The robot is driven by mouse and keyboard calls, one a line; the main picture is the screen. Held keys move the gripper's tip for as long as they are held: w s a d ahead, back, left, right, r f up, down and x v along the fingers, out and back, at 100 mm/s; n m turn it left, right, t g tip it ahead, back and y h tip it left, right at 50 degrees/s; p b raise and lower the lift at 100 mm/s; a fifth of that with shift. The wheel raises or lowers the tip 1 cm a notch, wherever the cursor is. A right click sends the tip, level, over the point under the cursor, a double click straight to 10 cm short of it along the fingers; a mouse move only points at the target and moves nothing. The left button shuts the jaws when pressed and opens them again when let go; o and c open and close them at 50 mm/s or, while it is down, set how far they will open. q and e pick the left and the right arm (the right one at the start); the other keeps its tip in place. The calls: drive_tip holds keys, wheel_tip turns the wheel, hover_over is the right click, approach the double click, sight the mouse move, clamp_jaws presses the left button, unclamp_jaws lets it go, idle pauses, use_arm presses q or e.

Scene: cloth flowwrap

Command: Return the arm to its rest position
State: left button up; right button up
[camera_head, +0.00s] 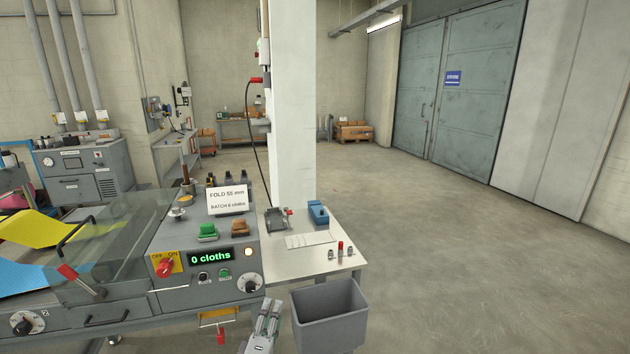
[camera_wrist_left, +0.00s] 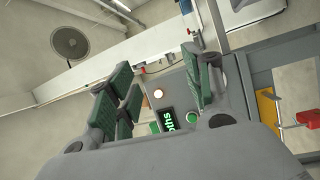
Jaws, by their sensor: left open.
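My left gripper (camera_head: 268,318) shows at the bottom of the head view, in front of the machine's right end and left of the grey bin. In the left wrist view its green-padded fingers (camera_wrist_left: 160,95) stand apart with nothing between them. The machine's control panel (camera_head: 205,262) has a display reading "0 cloths", a red OFF/ON switch (camera_head: 165,267) and a dial (camera_head: 250,284). My right gripper is not in view.
A grey bin (camera_head: 329,309) stands right of the gripper. A small white table (camera_head: 292,262) behind it holds a blue device (camera_head: 318,212) and small parts. A white pillar (camera_head: 293,110) rises behind. The floor (camera_head: 480,270) to the right is clear.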

use_arm(q)
drive_tip(key=s+d+f+m+g+h, duration=0.2)
drive_tip(key=s+f+m+g+h, duration=0.1)
drive_tip(key=s+m+g, duration=0.3)
drive_tip(key=s+d+f+m+g+h, duration=0.2)
drive_tip(key=s+f+m+g, duration=0.1)
drive_tip(key=s+m, duration=0.4)
drive_tip(key=s+a+f+m+g+y, duration=0.4)
drive_tip(key=s+a+g+y, duration=0.3)
drive_tip(key=s+a, duration=0.75)
wheel_tip(320, 180, down, 33)
drive_tip(key=s+g, duration=0.1)
drive_tip(key=s, duration=0.1)
drive_tip(key=s+a+f, duration=0.2)
drive_tip(key=s+f, duration=0.8)
drive_tip(key=s, duration=0.1)
drive_tip(key=s+a+f+g, duration=0.1)
drive_tip(key=s+a+f, duration=0.1)
drive_tip(key=s+f, duration=0.8)
drive_tip(key=shift+s+f+y, duration=0.2)
drive_tip(key=shift+s+y, duration=0.1)
drive_tip(key=shift+s, duration=0.55)
